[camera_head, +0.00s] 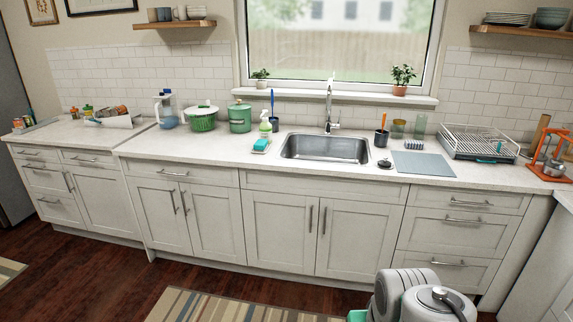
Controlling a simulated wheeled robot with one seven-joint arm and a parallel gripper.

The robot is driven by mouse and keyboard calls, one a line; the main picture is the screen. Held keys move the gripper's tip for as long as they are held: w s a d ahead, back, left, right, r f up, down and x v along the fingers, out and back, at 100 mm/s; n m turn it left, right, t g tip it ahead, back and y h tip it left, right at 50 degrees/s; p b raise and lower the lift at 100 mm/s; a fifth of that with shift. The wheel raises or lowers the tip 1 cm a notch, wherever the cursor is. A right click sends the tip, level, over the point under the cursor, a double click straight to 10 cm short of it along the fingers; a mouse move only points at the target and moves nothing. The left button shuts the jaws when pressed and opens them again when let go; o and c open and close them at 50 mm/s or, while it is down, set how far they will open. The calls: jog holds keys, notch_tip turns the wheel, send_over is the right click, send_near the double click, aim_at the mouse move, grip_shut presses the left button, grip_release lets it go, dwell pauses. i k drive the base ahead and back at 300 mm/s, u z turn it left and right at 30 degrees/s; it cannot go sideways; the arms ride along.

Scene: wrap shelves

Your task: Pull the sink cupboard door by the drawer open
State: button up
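The sink cupboard has two white panelled doors below the sink. The right door (362,240), beside the drawer stack (447,226), is shut, with a vertical metal handle (324,220) near its left edge. The left door (277,234) is shut too, with its handle (310,219) near its right edge, so the two handles stand close together. The grey and white rounded parts of my arm (408,296) show at the bottom right, in front of the lower drawers. My gripper cannot be seen in this view.
The steel sink (325,148) is set in the pale counter (220,152), with a dish rack (478,145) to its right. Dark wood floor (105,272) lies before the cabinets, with a striped rug (215,308) in front. More closed cupboards (187,213) stand left.

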aim_at(281, 228)
jog(key=u, duration=0.65)
jog(key=i, duration=1.75)
jog(key=u, duration=0.65)
